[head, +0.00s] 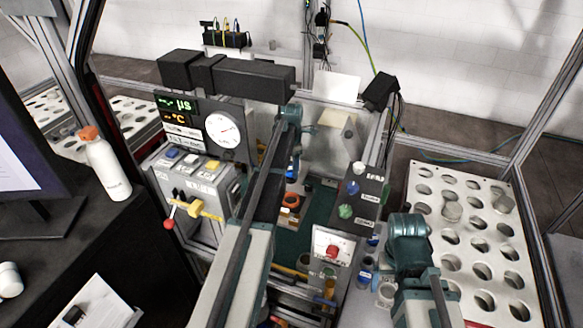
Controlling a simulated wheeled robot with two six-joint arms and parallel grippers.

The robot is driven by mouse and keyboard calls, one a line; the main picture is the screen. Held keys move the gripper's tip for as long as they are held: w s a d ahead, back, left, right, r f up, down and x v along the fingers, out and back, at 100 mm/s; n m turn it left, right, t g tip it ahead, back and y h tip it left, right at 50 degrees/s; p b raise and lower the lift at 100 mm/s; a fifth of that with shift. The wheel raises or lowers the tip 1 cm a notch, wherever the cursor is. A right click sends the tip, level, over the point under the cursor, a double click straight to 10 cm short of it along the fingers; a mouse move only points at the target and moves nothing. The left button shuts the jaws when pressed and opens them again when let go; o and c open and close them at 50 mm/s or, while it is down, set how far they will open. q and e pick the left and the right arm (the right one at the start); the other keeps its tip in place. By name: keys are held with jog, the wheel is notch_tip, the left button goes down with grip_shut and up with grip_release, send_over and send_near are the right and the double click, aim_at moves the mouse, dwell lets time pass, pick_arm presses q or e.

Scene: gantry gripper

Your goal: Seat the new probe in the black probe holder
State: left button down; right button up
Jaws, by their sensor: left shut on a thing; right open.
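My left arm reaches up the middle of the head view to its teal wrist (291,112) beneath the black gantry beam. My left gripper (291,168) hangs below this wrist, small and partly hidden by the arm. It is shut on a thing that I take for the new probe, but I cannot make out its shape. I cannot make out the black probe holder with certainty. My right arm's teal wrist (408,238) is at lower right; its open gripper's fingers are hidden.
A black panel (361,196) with white, blue and green knobs stands right of my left arm. A control box (197,185) with a red-knobbed lever is on the left. A white perforated rack (470,240) fills the right. A bottle (104,165) stands at far left.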

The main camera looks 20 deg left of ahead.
aim_at(291, 168)
pick_arm(q)
jog(key=shift+f, duration=0.3)
jog(key=shift+c, duration=0.5)
grip_release()
jog(key=shift+r, duration=0.1)
notch_tip(291, 168, up, 8)
jog(key=p, duration=0.7)
jog(key=shift+f, duration=0.2)
jog(key=shift+f, duration=0.2)
notch_tip(291, 168, down, 8)
jog(key=b, duration=0.7)
jog(key=shift+r, duration=0.5)
